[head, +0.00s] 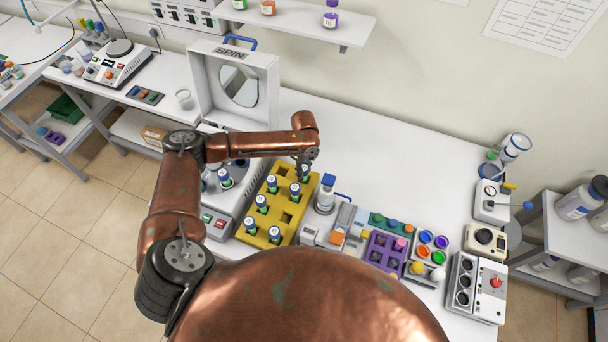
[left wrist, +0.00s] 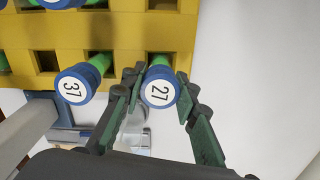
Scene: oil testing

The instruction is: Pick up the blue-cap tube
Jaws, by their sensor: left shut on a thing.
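A yellow rack (head: 278,207) stands on the white bench in the head view and holds several blue-cap tubes. My left gripper (head: 304,176) is at the rack's far right corner, pointing down. In the left wrist view my left gripper (left wrist: 160,98) has its fingers on both sides of a blue-cap tube (left wrist: 159,88) with a white number label, and is shut on it. The tube's green body points toward a hole in the yellow rack (left wrist: 140,35); how deep it sits is unclear. My right gripper is out of view.
A centrifuge with an open SPIN lid (head: 236,84) stands left of the rack. A purple rack (head: 385,250) and small devices lie further right. The bench behind the rack is clear.

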